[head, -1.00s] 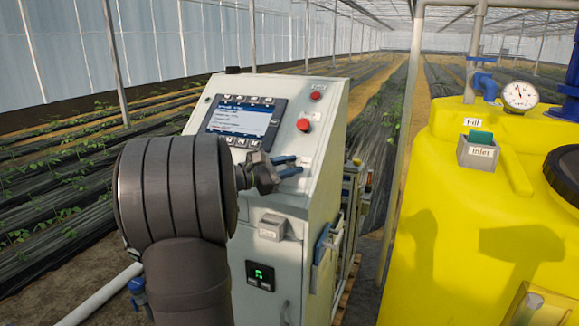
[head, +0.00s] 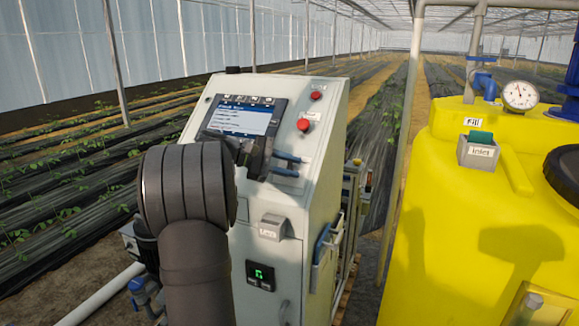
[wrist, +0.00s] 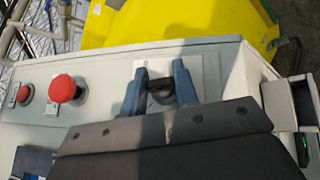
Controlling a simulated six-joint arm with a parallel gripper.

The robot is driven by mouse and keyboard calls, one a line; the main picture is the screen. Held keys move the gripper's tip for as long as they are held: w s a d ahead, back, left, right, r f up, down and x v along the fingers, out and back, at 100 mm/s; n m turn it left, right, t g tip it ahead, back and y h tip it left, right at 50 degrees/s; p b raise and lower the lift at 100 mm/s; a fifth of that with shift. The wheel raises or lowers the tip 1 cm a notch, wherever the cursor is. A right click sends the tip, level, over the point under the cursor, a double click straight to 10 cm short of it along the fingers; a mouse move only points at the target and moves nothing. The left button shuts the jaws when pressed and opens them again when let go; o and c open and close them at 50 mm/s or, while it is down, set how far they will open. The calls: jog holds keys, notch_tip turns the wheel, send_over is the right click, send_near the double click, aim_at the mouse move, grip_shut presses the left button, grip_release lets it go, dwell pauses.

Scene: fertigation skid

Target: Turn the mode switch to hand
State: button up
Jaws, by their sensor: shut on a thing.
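The mode switch (wrist: 159,82) shows in the wrist view as a dark handle on a pale plate on the cabinet's sloped panel. My gripper (wrist: 158,80) has one blue finger on each side of the handle and is shut on it. In the head view my gripper (head: 287,165) is at the panel, right of and below the screen. The switch is hidden there behind the fingers and wrist. The plate's position markings are too small or covered to read, so I cannot tell which way the switch points.
Two red buttons, one large (wrist: 63,88) and one smaller (wrist: 24,94), sit left of the switch in the wrist view. The control screen (head: 240,118) is partly covered by my arm. A yellow tank (head: 450,220) stands right of the cabinet (head: 322,130), with a gap between.

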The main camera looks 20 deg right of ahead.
jog(key=shift+m+g+y, duration=0.5)
jog(key=shift+m+y, duration=0.2)
jog(key=shift+m, duration=0.1)
jog(key=shift+c, duration=0.2)
jog(key=o, duration=1)
jog(key=v, duration=1.2)
jog(key=shift+d+r, duration=0.1)
